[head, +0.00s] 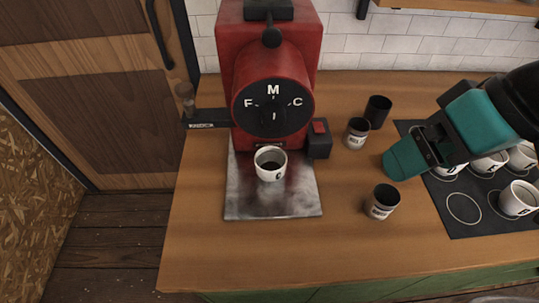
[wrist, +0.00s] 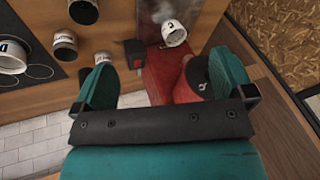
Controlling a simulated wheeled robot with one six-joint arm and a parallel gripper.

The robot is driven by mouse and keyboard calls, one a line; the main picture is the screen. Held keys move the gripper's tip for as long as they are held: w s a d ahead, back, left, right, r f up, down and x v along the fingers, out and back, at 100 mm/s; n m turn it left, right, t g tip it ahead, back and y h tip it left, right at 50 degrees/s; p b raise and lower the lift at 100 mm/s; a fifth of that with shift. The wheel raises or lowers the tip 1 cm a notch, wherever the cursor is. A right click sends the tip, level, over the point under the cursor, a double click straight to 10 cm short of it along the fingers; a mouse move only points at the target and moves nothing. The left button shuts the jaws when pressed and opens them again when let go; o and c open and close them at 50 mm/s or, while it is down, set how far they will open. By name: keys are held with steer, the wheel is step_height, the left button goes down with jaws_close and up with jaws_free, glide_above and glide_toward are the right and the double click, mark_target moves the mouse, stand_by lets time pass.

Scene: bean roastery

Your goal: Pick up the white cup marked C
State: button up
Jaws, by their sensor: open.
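A white cup (head: 262,158) with a dark inside stands upright on the metal plate below the red grinder. It carries a small dark mark whose letter I cannot read surely; it also shows in the wrist view (wrist: 173,36). More white cups stand on the dark mat at the right, among them a marked cup (head: 519,198); a cup (wrist: 12,58) shows at the left edge of the wrist view. I cannot tell for sure which is marked C. My teal gripper (head: 428,150) is above the counter, at the mat's left edge. In the wrist view its jaws (wrist: 163,78) are apart and empty.
The red grinder (head: 270,55) has a dial lettered F, M and C. Dark-topped labelled tins (head: 357,134) (head: 382,203) and a dark tin (head: 378,111) stand between plate (head: 240,205) and mat (head: 462,228). The counter's front left is clear. A tiled wall (head: 410,45) is behind.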

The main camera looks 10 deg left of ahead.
steer(key=w+a+f+t+p, duration=0.2)
steer(key=w+a+f, duration=0.1)
steer(key=w+f, duration=0.1)
steer(key=n+t+y, duration=0.3)
steer(key=t+y, duration=0.1)
steer(key=t, duration=0.1)
glide_toward(262, 156)
steer(key=shift+w+a+r, duration=0.1)
steer(key=shift+a+r, duration=0.1)
steer(key=shift+a, duration=0.1)
steer(key=shift+d+f+p+x, duration=0.15)
steer(key=shift+p+x, duration=0.65)
steer(key=shift+x, duration=0.65)
steer(key=shift+d+f+p+x, duration=0.15)
steer(key=shift+p+x, duration=0.65)
steer(key=shift+x, duration=0.6)
steer(key=c, duration=0.9)
steer(key=shift+a, duration=0.1)
steer(key=shift+c, duration=0.4)
